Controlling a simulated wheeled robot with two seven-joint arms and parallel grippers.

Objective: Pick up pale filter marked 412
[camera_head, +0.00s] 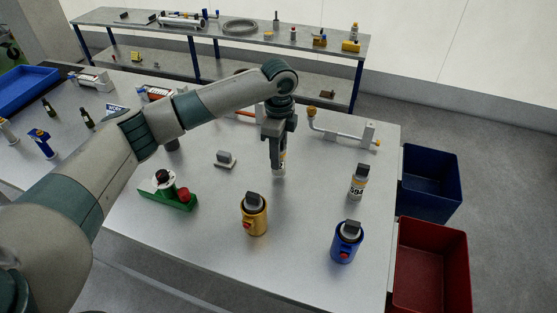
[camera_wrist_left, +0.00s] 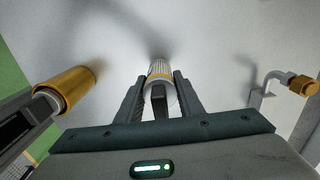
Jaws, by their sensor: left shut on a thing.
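My left gripper (camera_head: 279,153) is over the middle of the grey table, pointing down. It is shut on a pale filter (camera_head: 279,170), a small cylinder whose lower end shows below the fingers. In the left wrist view, the filter (camera_wrist_left: 160,72) sits between the two fingers and shows a white and yellow band. Its number cannot be read in either view. I cannot tell whether its base touches the table. Another pale filter marked 594 (camera_head: 358,183) stands upright apart on the right. My right gripper is not in view.
A gold cylinder (camera_head: 254,219), a blue cylinder (camera_head: 346,247) and a green block with a red knob (camera_head: 178,200) stand in front. A bent pipe (camera_head: 340,134) lies behind. A blue bin (camera_head: 432,185) and a red bin (camera_head: 430,265) stand right of the table (camera_head: 300,205).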

